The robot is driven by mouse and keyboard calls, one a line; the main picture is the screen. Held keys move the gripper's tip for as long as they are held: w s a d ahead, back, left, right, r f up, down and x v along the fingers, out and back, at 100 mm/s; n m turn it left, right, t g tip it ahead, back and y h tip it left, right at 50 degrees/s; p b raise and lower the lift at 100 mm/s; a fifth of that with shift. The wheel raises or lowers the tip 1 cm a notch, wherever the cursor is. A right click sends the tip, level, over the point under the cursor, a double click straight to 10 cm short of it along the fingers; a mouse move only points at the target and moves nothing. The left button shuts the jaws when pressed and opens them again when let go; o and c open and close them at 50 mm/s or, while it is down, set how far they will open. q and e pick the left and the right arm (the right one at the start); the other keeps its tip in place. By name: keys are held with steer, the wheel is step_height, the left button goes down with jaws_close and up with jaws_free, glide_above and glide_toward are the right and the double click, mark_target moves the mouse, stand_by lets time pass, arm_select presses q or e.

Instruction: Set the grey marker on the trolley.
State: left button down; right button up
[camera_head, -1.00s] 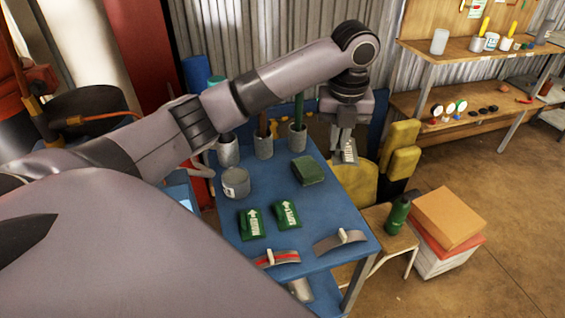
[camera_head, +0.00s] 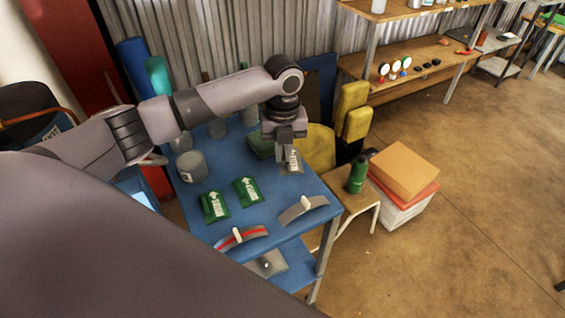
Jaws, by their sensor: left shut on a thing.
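The grey marker (camera_head: 293,162), a small tilted plate with white markings, is in my left gripper (camera_head: 290,149). My left gripper is shut on it and holds it near the back right edge of the trolley. The trolley (camera_head: 269,195) has a blue top and a lower blue shelf. Two green markers with white arrows, one on the left (camera_head: 213,206) and one on the right (camera_head: 247,191), lie on its top. Whether the grey marker touches the top is hard to tell. My right gripper is not in view.
On the trolley stand a grey tin (camera_head: 191,167), a dark green block (camera_head: 260,147), a red-striped curved piece (camera_head: 241,238) and a plain grey one (camera_head: 303,210). A stool with a green bottle (camera_head: 357,174) and stacked boxes (camera_head: 403,170) stand right. Bare trolley top lies mid-surface.

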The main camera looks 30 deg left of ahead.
mark_target(283, 164)
arm_select(q)
steer(key=shift+f, duration=2.3)
steer(key=c, duration=1.2)
jaws_free()
step_height(283, 164, up, 12)
steer(key=shift+r, duration=0.1)
